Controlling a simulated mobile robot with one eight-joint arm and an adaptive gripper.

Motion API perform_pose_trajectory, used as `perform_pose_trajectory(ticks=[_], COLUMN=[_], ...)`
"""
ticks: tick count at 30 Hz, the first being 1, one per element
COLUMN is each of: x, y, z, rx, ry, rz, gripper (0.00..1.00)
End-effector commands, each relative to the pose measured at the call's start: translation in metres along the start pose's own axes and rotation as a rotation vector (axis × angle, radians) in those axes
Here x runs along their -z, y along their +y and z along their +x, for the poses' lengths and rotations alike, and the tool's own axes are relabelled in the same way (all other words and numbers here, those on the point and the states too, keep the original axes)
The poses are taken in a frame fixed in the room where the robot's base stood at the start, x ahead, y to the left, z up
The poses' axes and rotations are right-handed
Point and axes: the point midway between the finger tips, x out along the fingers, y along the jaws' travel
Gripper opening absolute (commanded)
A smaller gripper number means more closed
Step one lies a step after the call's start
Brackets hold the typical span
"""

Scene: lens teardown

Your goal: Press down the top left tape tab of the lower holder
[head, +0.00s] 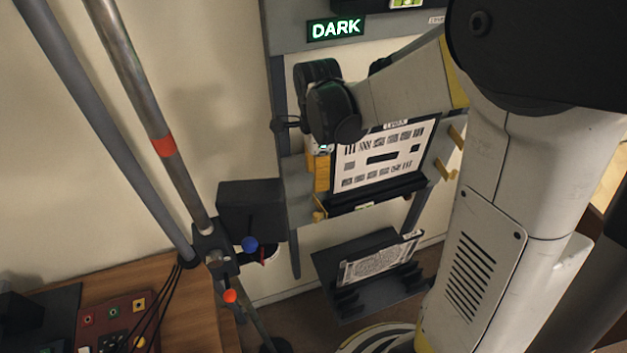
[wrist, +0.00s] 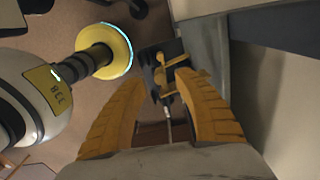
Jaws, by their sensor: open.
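The lower holder (head: 378,197) carries a white chart plate (head: 383,157) with black patterns. My gripper (head: 321,180) is at the holder's left side, its yellow fingers pointing down beside the plate's left edge. In the wrist view my gripper (wrist: 165,125) has its two yellow fingers spread with nothing held between them. Beyond them is a dark bracket with a yellow tab-like piece (wrist: 172,75); I cannot tell which tab it is. The top left tape tab is not clearly seen in the head view, where my wrist and fingers cover that corner. Contact cannot be told.
Two yellow tabs show on the holder's right, an upper (head: 456,137) and a lower one (head: 444,170). A lit DARK sign (head: 336,28) hangs above. A rack with another plate (head: 380,262) stands below. A metal pole (head: 163,147) and a wooden desk (head: 170,285) are at left.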

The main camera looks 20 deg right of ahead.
Motion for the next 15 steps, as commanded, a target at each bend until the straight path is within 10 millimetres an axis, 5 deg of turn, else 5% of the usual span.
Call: perform_pose_trajectory(ticks=[6,15], x=[0.000,0.000], y=[0.000,0.000], z=[0.030,0.035], rx=[0.000,0.001], ry=[0.000,0.000], rz=[-0.001,-0.001], gripper=[0.38,0.38])
